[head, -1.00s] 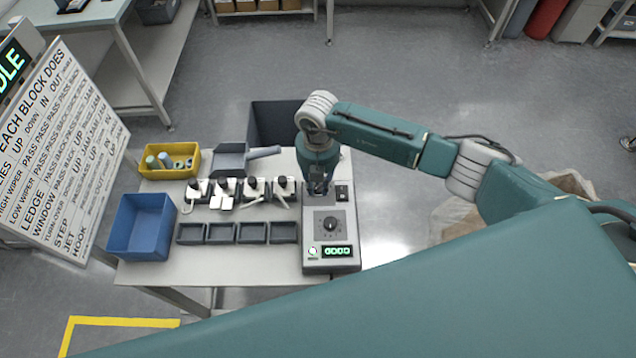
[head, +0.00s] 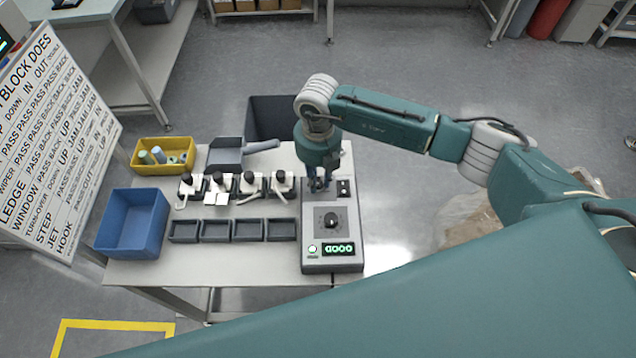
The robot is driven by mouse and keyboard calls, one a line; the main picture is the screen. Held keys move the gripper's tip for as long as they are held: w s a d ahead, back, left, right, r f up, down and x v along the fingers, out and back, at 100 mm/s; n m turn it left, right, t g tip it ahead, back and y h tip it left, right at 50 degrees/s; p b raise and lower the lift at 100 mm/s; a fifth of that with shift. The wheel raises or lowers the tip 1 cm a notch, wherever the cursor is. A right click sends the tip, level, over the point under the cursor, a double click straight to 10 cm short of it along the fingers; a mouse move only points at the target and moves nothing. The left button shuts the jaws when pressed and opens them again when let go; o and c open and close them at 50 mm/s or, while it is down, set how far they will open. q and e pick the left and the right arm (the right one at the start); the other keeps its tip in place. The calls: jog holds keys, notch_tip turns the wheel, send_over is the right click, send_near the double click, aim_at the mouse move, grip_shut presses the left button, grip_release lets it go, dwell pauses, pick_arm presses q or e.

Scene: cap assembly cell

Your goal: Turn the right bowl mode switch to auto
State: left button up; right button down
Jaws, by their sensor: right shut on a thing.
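The grey control box (head: 347,210) stands at the right end of the table. It has a black round dial (head: 331,221), a green-lit display (head: 338,248), a round lit button (head: 313,249) and a small black rocker panel (head: 343,188) at its upper right. My right gripper (head: 319,186) points down at the upper left of the box. It is shut on the mode switch there, which the fingers hide, so its position cannot be read. My left gripper is not in view.
Left of the box are several dark trays (head: 248,230) and a row of small black-knobbed fixtures (head: 250,183). Farther left are a blue bin (head: 130,225), a yellow bin (head: 165,155) and a grey scoop (head: 225,153). A lettered sign board (head: 50,140) stands at left.

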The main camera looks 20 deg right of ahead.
aim_at(318, 180)
jog(key=n+b, duration=0.9)
jog(key=shift+f+b, duration=0.25)
jog(key=shift+b, duration=0.15)
jog(key=shift+r+n+b, duration=0.25)
jog(key=shift+n+b, duration=1.35)
jog(key=shift+b, duration=0.05)
jog(key=c, duration=1.5)
grip_release()
jog(key=shift+c, duration=0.2)
jog(key=shift+r, duration=0.1)
notch_tip(318, 180, up, 12)
